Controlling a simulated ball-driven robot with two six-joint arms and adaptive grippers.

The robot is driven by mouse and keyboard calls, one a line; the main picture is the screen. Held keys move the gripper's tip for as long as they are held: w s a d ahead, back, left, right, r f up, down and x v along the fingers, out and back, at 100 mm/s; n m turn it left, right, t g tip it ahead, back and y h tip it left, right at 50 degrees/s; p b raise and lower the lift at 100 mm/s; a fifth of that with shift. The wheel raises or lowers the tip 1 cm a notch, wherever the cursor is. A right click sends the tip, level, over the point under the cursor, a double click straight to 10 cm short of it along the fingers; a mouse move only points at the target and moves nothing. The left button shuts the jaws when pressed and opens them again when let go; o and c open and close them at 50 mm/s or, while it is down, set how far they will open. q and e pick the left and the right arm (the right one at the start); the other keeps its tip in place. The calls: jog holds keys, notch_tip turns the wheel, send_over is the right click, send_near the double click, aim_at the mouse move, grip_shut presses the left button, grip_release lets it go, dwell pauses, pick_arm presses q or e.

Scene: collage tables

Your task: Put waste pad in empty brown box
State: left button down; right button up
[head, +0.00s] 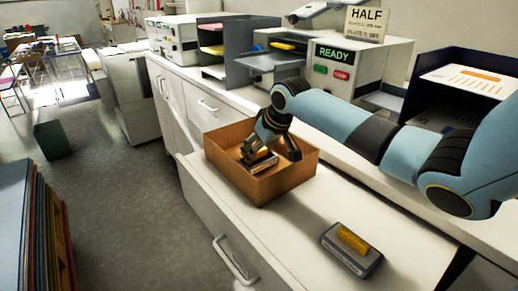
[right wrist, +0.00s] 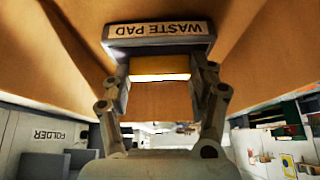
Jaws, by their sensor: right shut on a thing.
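The waste pad (right wrist: 158,32) is a grey block with a yellow grip and a label reading WASTE PAD, upside down in the right wrist view. My right gripper (right wrist: 160,72) is shut on its yellow grip. In the head view my right gripper (head: 268,150) reaches down into the brown box (head: 288,183), with the waste pad (head: 261,163) between its fingers inside the walls. I cannot tell whether the pad touches the box floor. No other thing shows in the box. My left gripper is not in view.
A second grey pad with a yellow grip (head: 352,246) lies on the white counter in front of the box. A machine with a READY sign (head: 334,53) and paper trays (head: 466,78) stand behind.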

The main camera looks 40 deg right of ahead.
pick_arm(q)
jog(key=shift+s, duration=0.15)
pick_arm(e)
jog(key=o, duration=0.8)
jog(key=shift+f, duration=0.1)
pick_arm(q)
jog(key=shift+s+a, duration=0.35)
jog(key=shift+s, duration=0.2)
pick_arm(e)
jog(key=o, duration=0.4)
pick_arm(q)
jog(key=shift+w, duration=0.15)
pick_arm(e)
jog(key=v, duration=1.2)
jog(key=shift+a, duration=0.15)
